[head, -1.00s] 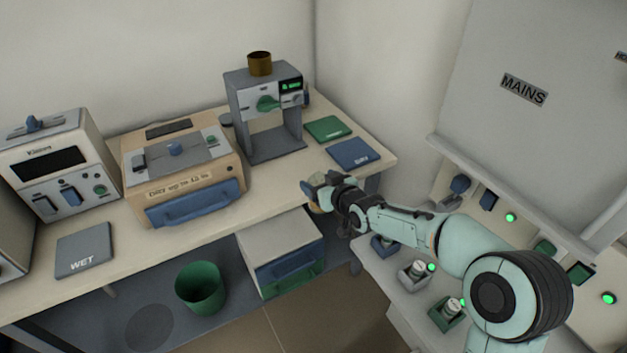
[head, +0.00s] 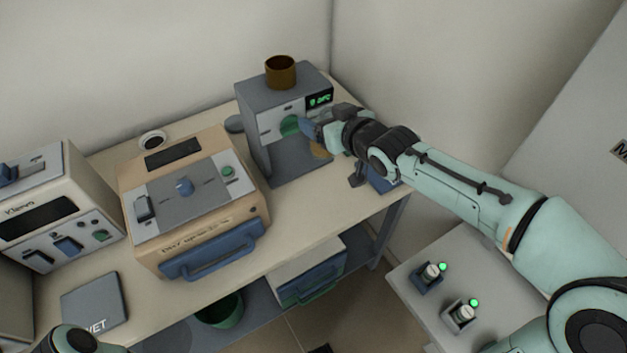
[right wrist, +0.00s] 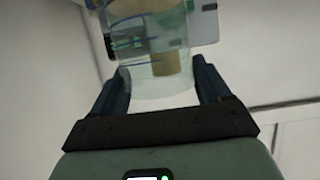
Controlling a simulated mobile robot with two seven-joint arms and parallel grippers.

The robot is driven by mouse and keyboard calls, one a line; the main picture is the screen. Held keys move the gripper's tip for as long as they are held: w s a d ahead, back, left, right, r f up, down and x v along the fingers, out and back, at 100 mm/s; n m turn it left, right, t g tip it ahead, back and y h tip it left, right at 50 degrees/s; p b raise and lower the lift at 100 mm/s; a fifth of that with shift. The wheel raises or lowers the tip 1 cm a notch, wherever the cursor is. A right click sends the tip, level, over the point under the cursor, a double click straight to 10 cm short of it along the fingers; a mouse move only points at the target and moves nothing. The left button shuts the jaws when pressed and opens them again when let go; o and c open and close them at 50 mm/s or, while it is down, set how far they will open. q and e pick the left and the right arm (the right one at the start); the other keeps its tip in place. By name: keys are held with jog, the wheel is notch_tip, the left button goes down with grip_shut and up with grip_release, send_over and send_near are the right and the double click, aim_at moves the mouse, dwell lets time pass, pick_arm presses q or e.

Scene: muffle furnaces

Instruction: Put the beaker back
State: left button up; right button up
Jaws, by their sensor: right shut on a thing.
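My right gripper (head: 318,133) is in front of the grey dispenser-like machine (head: 258,97), near its right side. In the right wrist view, its blue fingers are shut on a clear glass beaker (right wrist: 150,88) with blue marks. The machine's front panel and a tan shape show through and around the glass. In the head view the gripper and wrist hide most of the beaker, so I cannot tell whether it touches the machine. My left gripper is out of view; only a piece of my left arm shows at the bottom left.
A brown cup (head: 281,72) stands on the machine. A tan furnace (head: 140,225) with a blue handle is to its left, then a white unit (head: 85,190). A grey WET pad (head: 93,300) lies in front. A blue pad (head: 383,183) is partly hidden by my arm.

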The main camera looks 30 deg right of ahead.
pick_arm(q)
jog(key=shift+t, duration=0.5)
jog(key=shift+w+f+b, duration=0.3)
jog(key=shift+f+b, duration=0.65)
jog(key=shift+b, duration=0.2)
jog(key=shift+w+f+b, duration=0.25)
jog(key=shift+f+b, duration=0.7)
jog(key=shift+b, duration=0.2)
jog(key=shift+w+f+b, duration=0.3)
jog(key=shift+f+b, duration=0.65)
jog(key=shift+b, duration=0.2)
pick_arm(e)
jog(key=shift+s+f, duration=0.2)
jog(key=shift+f, duration=9.6)
jog(key=shift+f, duration=0.2)
jog(key=o, duration=1.5)
jog(key=shift+s+r, duration=0.25)
jog(key=shift+r, duration=0.15)
pick_arm(q)
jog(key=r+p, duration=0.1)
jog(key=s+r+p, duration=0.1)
jog(key=p, duration=0.1)
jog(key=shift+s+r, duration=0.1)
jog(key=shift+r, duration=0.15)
pick_arm(e)
jog(key=v, duration=1.1)
jog(key=shift+s, duration=0.25)
